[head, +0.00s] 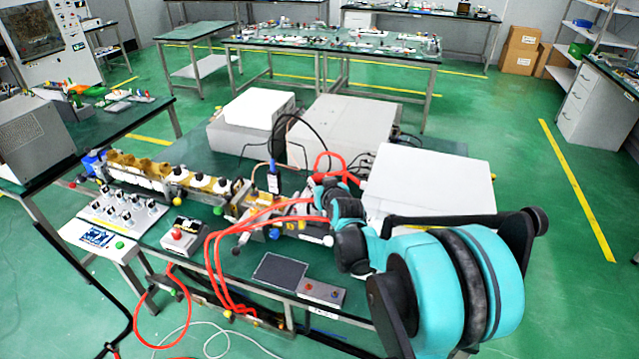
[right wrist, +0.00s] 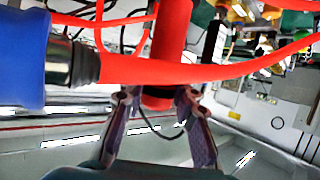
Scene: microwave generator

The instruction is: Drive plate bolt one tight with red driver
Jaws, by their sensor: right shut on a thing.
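My right gripper (right wrist: 158,98) is in the right wrist view, its two fingers closed around the lower end of a red upright cylinder (right wrist: 174,30), which looks like the red driver's handle. A red cable crosses in front of it and hides part of the handle. In the head view my right arm comes in from the right, and its gripper end is over the bench beside the waveguide assembly (head: 165,172). The driver's tip and plate bolt one cannot be made out. My left gripper is not in view.
A blue part with a metal collar (right wrist: 22,55) is close by at left in the wrist view. Red cables (head: 212,255) hang over the bench's front edge. White boxes (head: 430,180) stand behind the arm. A knob panel (head: 122,208) and a red-button box (head: 184,236) are at left.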

